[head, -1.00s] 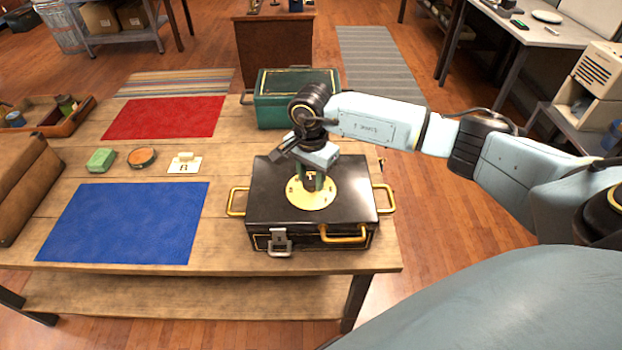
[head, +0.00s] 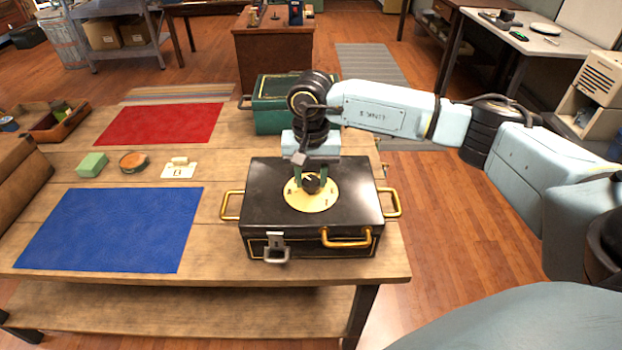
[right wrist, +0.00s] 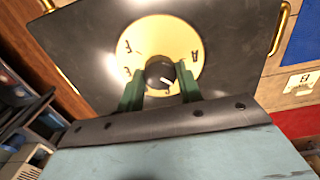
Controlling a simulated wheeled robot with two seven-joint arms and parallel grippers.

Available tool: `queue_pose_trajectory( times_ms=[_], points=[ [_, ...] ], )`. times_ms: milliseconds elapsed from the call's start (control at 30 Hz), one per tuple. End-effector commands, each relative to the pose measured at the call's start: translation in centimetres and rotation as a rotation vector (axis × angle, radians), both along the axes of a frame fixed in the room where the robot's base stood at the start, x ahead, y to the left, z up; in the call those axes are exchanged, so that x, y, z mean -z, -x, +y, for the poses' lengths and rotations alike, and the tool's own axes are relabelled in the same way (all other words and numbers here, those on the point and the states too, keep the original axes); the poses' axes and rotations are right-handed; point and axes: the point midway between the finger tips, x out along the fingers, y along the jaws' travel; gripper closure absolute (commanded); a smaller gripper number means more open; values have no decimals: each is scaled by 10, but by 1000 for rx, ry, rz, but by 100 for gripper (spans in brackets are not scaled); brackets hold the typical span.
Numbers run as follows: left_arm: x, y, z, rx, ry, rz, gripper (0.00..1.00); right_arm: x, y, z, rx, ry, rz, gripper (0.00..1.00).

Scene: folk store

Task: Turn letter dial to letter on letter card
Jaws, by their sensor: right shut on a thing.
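The letter dial is a cream disc (head: 312,203) with black letters around its edge and a black knob (head: 311,183) at its centre. It lies on top of a black metal box (head: 262,190). My right gripper (head: 311,180) points down with its green fingers shut on the knob, one on each side. The right wrist view shows the same grip on the knob (right wrist: 160,73), which bears a white mark. An A shows on the disc (right wrist: 180,35) there. The letter card (head: 179,171) lies left of the box; its letter is too small to read surely. My left gripper is not in view.
The box has brass side handles (head: 393,204) and a front latch (head: 274,246). A green box (head: 270,118) stands behind it. A blue mat (head: 110,230), a red mat (head: 160,123), a green block (head: 91,164) and a round tin (head: 134,161) lie to the left.

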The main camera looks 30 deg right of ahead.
Motion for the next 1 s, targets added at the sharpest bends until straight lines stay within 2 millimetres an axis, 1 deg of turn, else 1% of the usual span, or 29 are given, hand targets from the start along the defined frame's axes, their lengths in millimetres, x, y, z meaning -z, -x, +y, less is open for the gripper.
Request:
queue_pose_trajectory(
  times_ms=[467,500,633,667,900,1000],
  points=[
    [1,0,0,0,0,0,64,-1,0,0,-17,0,0,87],
    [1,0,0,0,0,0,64,-1,0,0,-17,0,0,62],
    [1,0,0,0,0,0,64,-1,0,0,-16,0,0,45],
    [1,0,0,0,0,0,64,-1,0,0,-16,0,0,43],
    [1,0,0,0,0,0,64,0,0,0,-16,0,0,43],
    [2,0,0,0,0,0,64,-5,-1,0,-16,0,-1,43]
  ],
)
